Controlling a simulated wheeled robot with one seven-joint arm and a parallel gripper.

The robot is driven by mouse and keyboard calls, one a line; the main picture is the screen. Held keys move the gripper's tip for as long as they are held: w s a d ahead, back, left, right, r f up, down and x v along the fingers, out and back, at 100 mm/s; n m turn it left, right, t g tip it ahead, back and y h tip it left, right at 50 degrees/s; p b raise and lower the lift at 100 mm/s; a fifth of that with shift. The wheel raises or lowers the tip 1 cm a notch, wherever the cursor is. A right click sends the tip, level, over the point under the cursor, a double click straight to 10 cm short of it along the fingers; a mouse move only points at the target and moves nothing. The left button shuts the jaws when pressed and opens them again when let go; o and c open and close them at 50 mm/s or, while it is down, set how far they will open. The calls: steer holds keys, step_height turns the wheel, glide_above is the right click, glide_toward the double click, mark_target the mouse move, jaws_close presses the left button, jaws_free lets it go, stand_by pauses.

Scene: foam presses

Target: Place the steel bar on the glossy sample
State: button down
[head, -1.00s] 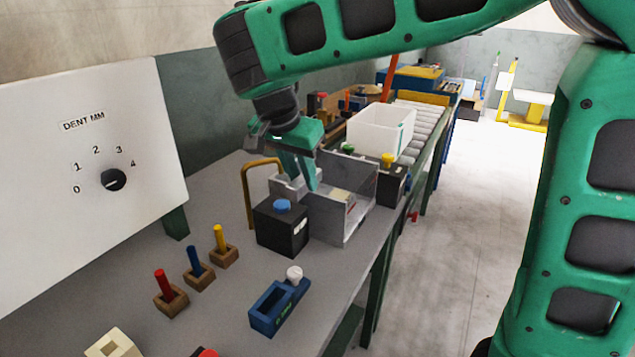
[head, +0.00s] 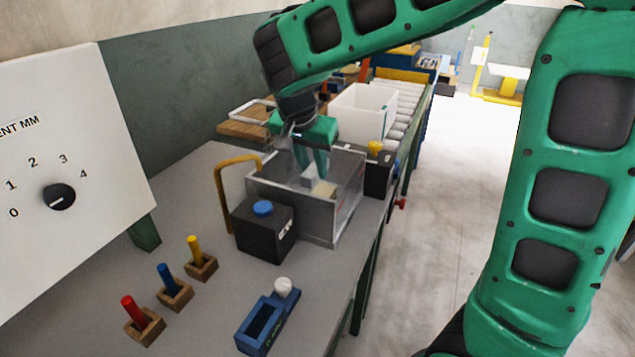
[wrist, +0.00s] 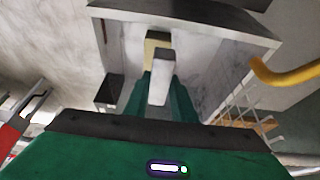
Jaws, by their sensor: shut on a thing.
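My gripper (head: 311,172) reaches down into an open box with grey and clear walls (head: 292,212). It is shut on a light grey steel bar (wrist: 161,78), which shows between the fingers in the wrist view. A pale yellow block (head: 324,189), likely the sample, lies on the box floor. It also shows in the wrist view (wrist: 155,41), just beyond the bar and partly covered by it. I cannot tell whether the bar touches the block, nor whether its surface is glossy.
A black box with a blue button (head: 263,232) and a yellow hoop (head: 222,190) stand by the box's near left. A black box with a yellow knob (head: 378,172) is at its right. A white bin (head: 360,110) is behind. A dial board (head: 70,170) is at left.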

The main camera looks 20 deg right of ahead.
mark_target(320, 194)
steer(key=shift+w+d+f, duration=0.2)
steer(key=shift+d+f, duration=0.35)
steer(key=shift+d, duration=0.35)
steer(key=shift+f, duration=2)
steer(key=c, duration=1.5)
jaws_free()
steer(key=shift+f, duration=0.1)
steer(key=v, duration=1.2)
